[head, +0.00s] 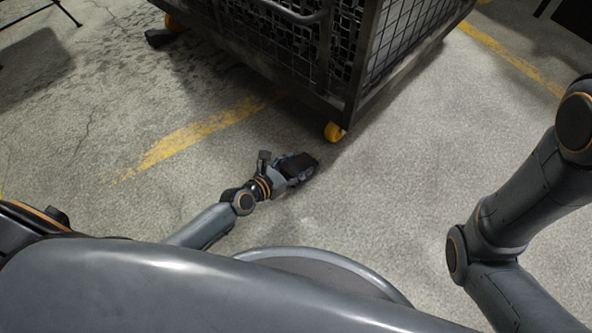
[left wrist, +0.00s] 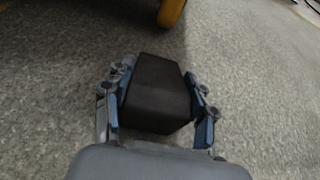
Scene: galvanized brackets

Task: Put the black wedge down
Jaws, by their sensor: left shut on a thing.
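The black wedge (left wrist: 158,92) is a dark block held between the fingers of my left gripper (left wrist: 160,108) in the left wrist view. In the head view the wedge (head: 298,164) shows as a dark shape at the end of my left gripper (head: 297,172), low near the concrete floor. I cannot tell whether the wedge touches the floor. The gripper is shut on it, with a finger on each side. My right arm shows at the right of the head view, but its gripper is out of view.
A dark mesh cage cart (head: 330,60) stands just beyond the left gripper. Its yellow caster wheel (head: 334,132) is close to the wedge and also shows in the left wrist view (left wrist: 171,12). A worn yellow line (head: 190,135) crosses the floor. The floor right of the gripper is clear.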

